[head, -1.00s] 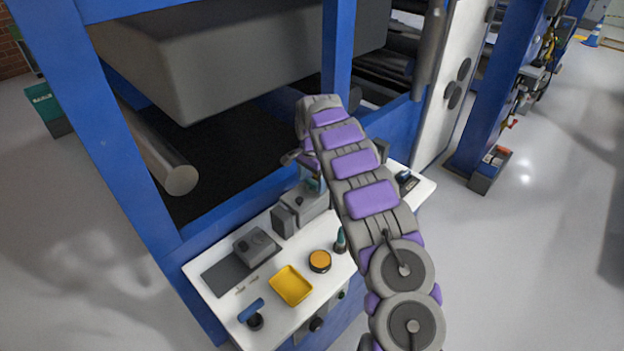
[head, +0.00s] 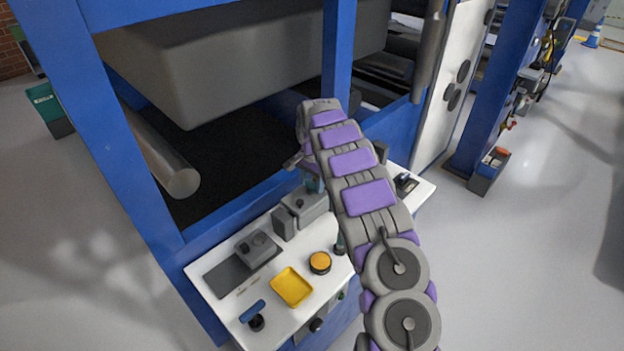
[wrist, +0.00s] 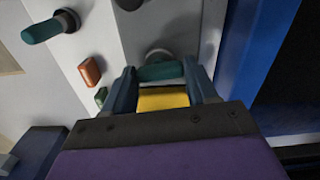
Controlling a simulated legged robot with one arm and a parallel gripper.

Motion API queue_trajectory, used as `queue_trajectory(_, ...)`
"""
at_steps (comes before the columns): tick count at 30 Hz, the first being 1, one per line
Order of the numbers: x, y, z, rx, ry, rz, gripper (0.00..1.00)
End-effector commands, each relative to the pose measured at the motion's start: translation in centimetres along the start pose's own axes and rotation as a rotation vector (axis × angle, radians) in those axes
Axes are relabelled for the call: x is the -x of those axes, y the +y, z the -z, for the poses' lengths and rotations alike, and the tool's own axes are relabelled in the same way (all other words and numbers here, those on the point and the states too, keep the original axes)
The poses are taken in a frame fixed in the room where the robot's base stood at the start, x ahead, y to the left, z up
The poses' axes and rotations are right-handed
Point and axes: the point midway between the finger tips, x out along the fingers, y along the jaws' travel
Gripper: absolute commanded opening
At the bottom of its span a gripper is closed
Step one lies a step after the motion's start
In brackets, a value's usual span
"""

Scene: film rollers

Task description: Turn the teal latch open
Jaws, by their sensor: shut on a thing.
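The teal latch (wrist: 160,71) shows in the wrist view as a short teal handle on a round grey base, lying crosswise between my fingers. My gripper (wrist: 161,84) is shut on it, with one dark finger at each side. A yellow patch (wrist: 163,99) shows just below the handle; I cannot tell what it is. In the head view my arm covers most of the gripper, and only a small teal bit (head: 313,184) shows beside it, above a grey block (head: 304,206) on the white panel (head: 222,306).
The panel also holds a yellow tray (head: 291,287), an orange button (head: 320,262), a grey box (head: 258,248), a blue-handled lever (head: 252,312) and a dark teal-green lever (head: 341,243) partly behind my arm. A blue frame post (head: 338,50) stands close beyond my arm.

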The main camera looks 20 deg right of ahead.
Motion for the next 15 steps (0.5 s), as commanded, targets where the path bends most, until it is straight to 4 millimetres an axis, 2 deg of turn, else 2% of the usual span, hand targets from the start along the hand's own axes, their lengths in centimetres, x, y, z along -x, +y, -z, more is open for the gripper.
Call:
queue_trajectory(3,0.61,-0.08,-0.04,0.085,0.001,0.0,0.27)
queue_trajectory(15,0.56,-0.12,0.06,0.457,0.004,0.003,0.27)
